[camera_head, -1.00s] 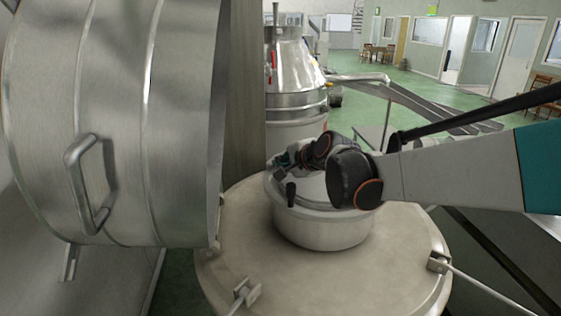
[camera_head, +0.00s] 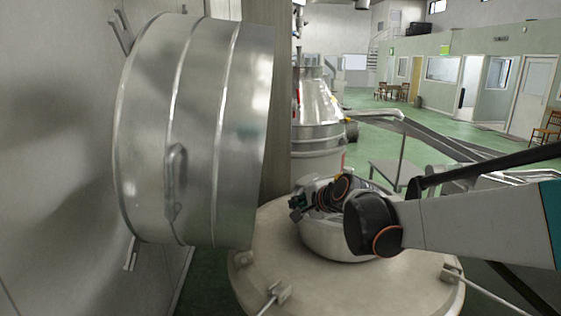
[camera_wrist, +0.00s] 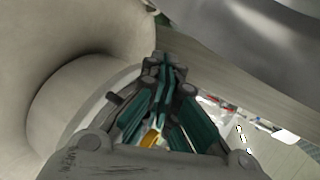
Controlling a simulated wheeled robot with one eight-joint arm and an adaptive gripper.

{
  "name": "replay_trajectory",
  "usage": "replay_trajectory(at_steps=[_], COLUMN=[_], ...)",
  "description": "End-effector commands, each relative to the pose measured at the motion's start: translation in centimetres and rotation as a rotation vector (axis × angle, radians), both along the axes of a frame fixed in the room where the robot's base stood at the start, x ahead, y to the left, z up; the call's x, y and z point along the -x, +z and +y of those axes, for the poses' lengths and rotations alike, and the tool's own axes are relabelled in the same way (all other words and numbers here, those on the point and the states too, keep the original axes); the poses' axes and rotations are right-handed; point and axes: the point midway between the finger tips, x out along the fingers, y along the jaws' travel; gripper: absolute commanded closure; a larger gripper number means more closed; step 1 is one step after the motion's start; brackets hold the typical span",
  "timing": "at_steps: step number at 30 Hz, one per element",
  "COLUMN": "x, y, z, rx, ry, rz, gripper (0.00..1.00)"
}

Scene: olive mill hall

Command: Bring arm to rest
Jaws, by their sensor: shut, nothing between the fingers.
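My arm reaches in from the right in the head view, with the forearm and wrist in front of a round pale bowl-like neck on a large round lid (camera_head: 285,232). My gripper (camera_head: 296,204) is at the end of the wrist, small in that view, by the left side of the neck (camera_head: 335,241). In the wrist view my gripper (camera_wrist: 165,75) shows its green-sided fingers drawn together at the tips, with nothing between them. The wrist hides part of the neck.
A large metal drum (camera_head: 200,130) with a handle stands close on the left. A metal separator (camera_head: 316,115) stands behind. A sloping metal chute (camera_head: 425,135) runs to the right. Clamps (camera_head: 272,297) sit on the lid's edge. Green floor lies open farther back.

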Motion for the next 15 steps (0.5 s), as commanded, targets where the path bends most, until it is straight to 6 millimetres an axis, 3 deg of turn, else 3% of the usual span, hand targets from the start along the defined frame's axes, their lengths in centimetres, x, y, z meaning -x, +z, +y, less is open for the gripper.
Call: replay_trajectory(at_steps=[8, 15], x=[2.0, 5.0], y=[-0.6, -1.7], z=[-0.9, -2.2], rx=[0.071, 0.182], ry=[0.029, 0.077], rz=[-0.006, -0.013], gripper=[1.0, 1.0])
